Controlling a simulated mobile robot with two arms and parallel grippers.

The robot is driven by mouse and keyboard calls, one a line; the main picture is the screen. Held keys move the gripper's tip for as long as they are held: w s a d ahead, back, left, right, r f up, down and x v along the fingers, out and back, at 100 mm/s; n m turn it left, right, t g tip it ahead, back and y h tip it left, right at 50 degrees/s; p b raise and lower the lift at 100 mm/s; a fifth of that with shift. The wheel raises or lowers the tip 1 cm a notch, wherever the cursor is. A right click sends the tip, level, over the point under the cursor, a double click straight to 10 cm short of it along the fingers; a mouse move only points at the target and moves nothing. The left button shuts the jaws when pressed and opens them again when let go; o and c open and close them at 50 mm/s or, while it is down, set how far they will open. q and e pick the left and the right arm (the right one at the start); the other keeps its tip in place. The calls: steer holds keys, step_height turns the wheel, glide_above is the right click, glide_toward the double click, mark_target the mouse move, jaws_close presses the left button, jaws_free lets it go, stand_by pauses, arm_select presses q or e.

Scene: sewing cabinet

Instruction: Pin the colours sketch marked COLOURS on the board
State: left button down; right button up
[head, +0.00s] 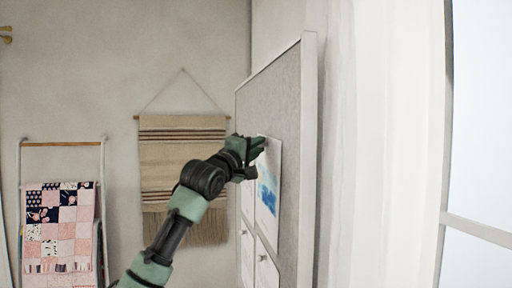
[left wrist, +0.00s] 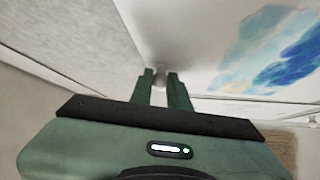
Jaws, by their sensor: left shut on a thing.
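The grey pinboard (head: 283,92) in a pale frame stands at a steep angle right of centre. A white sheet with blue paint patches (head: 268,190) hangs upright against it; no COLOURS marking is legible. My left gripper (head: 259,144) is at the sheet's top edge. In the left wrist view, its two fingers (left wrist: 160,76) are closed around a small pale grey pin head (left wrist: 158,71), at the border of the sheet (left wrist: 270,50) and the board (left wrist: 60,30). I cannot tell whether the pin is through the sheet. My right gripper is not in view.
Other white sheets (head: 265,272) hang lower on the board, with small pins at their tops. A striped woven hanging (head: 175,160) is on the wall behind, and a quilt (head: 60,225) hangs on a rack at left. A sheer curtain (head: 370,130) and window are at right.

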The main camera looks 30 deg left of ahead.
arm_select(q)
steer(key=c, duration=1.5)
jaws_free()
steer(key=shift+o, duration=1.1)
steer(key=shift+w+d, duration=0.1)
steer(key=shift+d, duration=0.05)
steer(key=shift+s+f+b, duration=0.25)
steer(key=shift+s+b, duration=0.1)
steer(key=shift+b, duration=0.05)
steer(key=b+v, duration=0.4)
steer(key=v, duration=0.3)
steer(key=shift+r, duration=0.1)
